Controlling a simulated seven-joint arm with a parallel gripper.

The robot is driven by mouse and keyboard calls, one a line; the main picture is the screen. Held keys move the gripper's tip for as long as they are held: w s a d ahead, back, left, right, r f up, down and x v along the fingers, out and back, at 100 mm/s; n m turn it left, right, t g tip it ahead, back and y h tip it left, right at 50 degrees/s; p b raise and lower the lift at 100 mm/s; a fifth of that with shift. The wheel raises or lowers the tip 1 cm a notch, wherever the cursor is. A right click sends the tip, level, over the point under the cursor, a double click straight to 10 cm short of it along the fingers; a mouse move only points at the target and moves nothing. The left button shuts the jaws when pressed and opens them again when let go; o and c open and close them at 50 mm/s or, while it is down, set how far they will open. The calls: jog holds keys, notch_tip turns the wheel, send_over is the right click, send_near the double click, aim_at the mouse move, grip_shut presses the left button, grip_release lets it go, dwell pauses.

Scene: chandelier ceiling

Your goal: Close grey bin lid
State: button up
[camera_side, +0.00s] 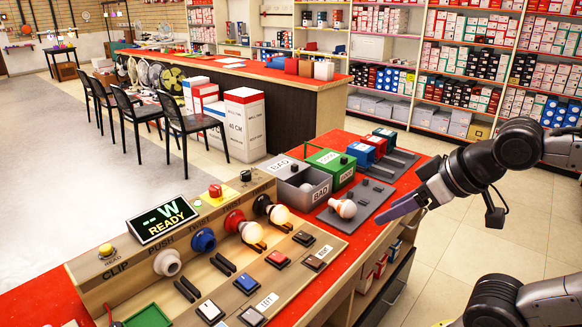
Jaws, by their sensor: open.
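The grey bin (307,196), with a "BAD" label on its front, stands on the red counter left of the middle. Its top is at least partly open, and a pale rounded thing shows inside. The grey lid (279,164), with a label and a dark knob, sits at the bin's back left, off the front part of the opening. My gripper (391,214), with purple-grey fingers, is at the right, near the counter's right edge and well apart from the bin. It is open and seems empty; the gap between its fingers is hard to see from the side.
A green bin (346,180) stands right behind the grey bin. A light bulb (343,208) rests on a dark grey plate (372,197) between my gripper and the bins. A wooden test panel (240,262) with bulbs, knobs and switches fills the front left. Blue and red blocks (375,146) stand behind.

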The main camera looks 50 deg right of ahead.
jog(key=w+d+r+n+t+h, duration=0.1)
jog(key=w+d+r+t, duration=0.25)
jog(key=w+r, duration=0.55)
jog(key=w+d+r+t, duration=0.2)
jog(key=w+r+t, duration=0.25)
jog(key=w, duration=0.75)
jog(key=w+d+f+n+y, duration=0.1)
jog(key=w+d, duration=0.2)
jog(key=w, duration=0.4)
jog(key=m+g, duration=0.1)
jog(key=g, duration=0.1)
send_near(297, 166)
jog(key=shift+y, duration=0.3)
jog(key=x, duration=1)
jog(key=shift+w+d, duration=0.2)
jog(key=shift+w, duration=0.05)
grip_shut()
